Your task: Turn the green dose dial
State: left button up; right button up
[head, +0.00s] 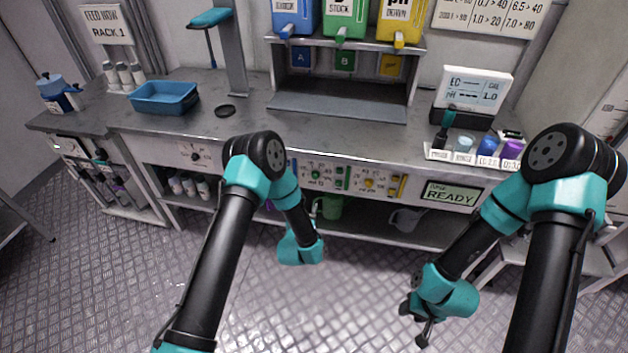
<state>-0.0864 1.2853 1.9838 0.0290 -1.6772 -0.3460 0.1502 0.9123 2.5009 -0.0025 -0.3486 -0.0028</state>
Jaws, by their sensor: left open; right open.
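The green dose dial (315,175) is a small round knob on the light control panel (326,173) along the front of the bench, left of a yellow dial (370,183). It is too small to read its setting. My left gripper (302,249) hangs below the panel, apart from the dial, with its fingers hard to make out. My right gripper (419,322) is lower and farther right, over the floor, open and well away from the panel. I see nothing held in either one.
A shelf holds blue, green (346,20) and yellow containers. Below the panel stand a green jug (331,207) and a grey jug (406,219). A READY display (449,196) is right of the panel. A blue tray (165,97) sits at left.

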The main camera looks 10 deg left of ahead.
aim_at(315, 178)
pick_arm(q)
jog(key=w, duration=0.9)
jog(key=w+d, duration=0.1)
jog(key=w, duration=0.4)
jog(key=shift+w, duration=0.2)
jog(key=c, duration=0.9)
jog(key=shift+m, duration=0.4)
jog(key=m, duration=0.4)
jog(key=shift+m, duration=1.9)
